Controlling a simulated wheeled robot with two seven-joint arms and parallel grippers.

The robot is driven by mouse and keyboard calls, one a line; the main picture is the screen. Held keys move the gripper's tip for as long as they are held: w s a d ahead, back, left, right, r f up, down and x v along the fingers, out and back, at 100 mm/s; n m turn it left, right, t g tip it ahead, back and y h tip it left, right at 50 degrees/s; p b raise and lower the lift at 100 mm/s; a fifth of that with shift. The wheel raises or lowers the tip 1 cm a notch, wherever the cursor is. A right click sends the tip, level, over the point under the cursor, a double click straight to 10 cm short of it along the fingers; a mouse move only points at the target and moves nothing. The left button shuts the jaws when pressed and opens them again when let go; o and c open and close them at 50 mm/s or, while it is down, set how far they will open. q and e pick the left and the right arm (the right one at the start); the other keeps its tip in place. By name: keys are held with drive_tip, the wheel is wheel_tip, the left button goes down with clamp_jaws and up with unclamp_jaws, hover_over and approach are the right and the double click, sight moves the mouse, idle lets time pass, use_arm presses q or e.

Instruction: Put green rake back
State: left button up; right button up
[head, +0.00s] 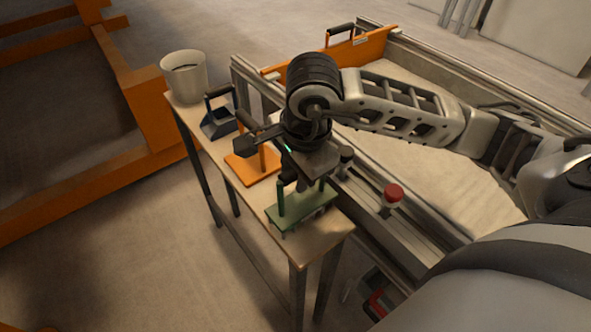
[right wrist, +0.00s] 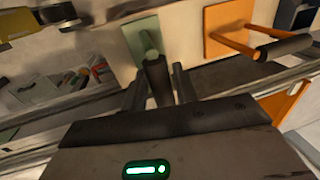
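The green rake (head: 302,207) is at the near end of the narrow side table, with its green plate low at the tabletop and its posts up. Its tines show at the table's edge. I cannot tell if it rests fully on the wood. My right gripper (head: 303,184) points down over it. In the right wrist view the rake's dark handle (right wrist: 157,82) lies between the two fingers (right wrist: 159,84), which look apart with narrow gaps beside it. The green plate (right wrist: 142,37) shows beyond. The gripper hides part of the handle in the head view. My left gripper is out of view.
An orange tool (head: 252,168), a dark blue scoop (head: 219,122) and a white bucket (head: 184,77) stand farther along the table (head: 335,229). The sandbed (head: 405,84) lies to the right, with a red button (head: 392,193) on its near rail.

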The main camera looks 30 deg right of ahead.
drive_tip(key=shift+o, duration=0.9)
drive_tip(key=shift+r, duration=0.1)
drive_tip(key=shift+r+p, duration=0.2)
drive_tip(key=shift+p, duration=0.15)
drive_tip(key=v, duration=1.1)
drive_tip(key=shift+r, duration=0.35)
drive_tip(key=shift+s, duration=0.1)
